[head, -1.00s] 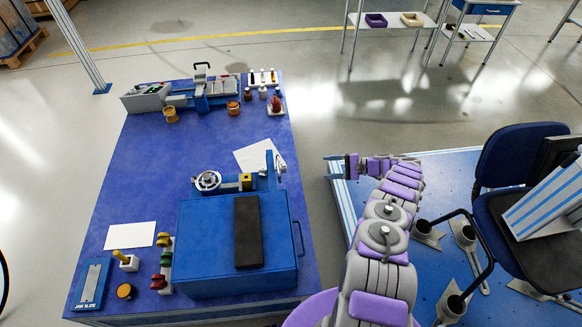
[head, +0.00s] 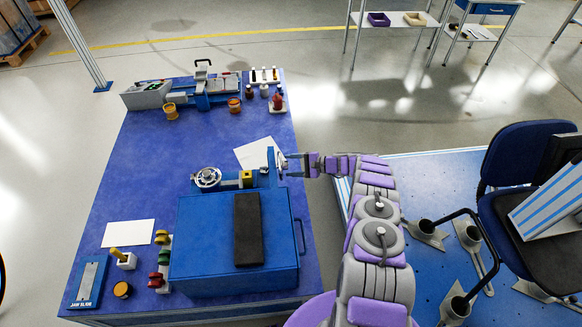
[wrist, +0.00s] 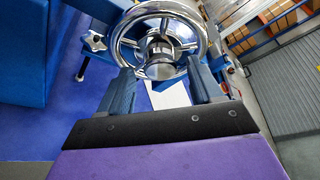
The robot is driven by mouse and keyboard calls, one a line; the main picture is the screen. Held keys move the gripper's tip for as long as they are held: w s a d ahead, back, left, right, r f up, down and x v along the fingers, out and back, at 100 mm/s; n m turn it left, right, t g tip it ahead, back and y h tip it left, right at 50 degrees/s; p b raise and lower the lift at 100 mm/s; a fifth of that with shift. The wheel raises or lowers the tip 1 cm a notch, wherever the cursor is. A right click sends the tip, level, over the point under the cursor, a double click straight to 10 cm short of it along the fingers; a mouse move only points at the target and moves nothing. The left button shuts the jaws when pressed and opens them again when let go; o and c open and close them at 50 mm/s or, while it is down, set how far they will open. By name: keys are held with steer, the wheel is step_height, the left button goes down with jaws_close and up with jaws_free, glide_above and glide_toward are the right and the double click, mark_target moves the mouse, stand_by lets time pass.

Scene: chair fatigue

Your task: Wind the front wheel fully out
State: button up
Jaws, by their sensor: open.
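A chrome handwheel (wrist: 160,70) with a round rim, spokes and a central hub fills the upper middle of the wrist view. In the head view this wheel (head: 281,161) is seen nearly edge-on at the right end of the blue fixture on the bench. Another spoked handwheel (head: 207,178) faces up at the fixture's left end. My gripper (head: 289,165) is open, with its fingers pointing left at the right-hand wheel. In the wrist view the gripper's (wrist: 161,82) two dark fingers lie either side of the hub, near the lower rim. Contact cannot be told.
A blue box (head: 200,240) with a black pad (head: 248,230) stands on the bench in front of the fixture. A white sheet (head: 250,153) lies behind the wheel. An office chair (head: 510,160) stands on a blue platform (head: 420,185) to the right.

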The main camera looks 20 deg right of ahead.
steer(key=shift+w+a, duration=0.15)
steer(key=shift+a, duration=0.1)
steer(key=shift+c, duration=0.4)
steer(key=c, duration=1)
steer(key=shift+p, duration=0.4)
steer(key=shift+f+n+t+y+b, duration=0.2)
steer(key=shift+n+t, duration=0.35)
steer(key=shift+n, duration=0.7)
steer(key=shift+f+n+t+y+b, duration=0.1)
steer(key=shift+n+t+y+b, duration=0.3)
steer(key=shift+n, duration=0.85)
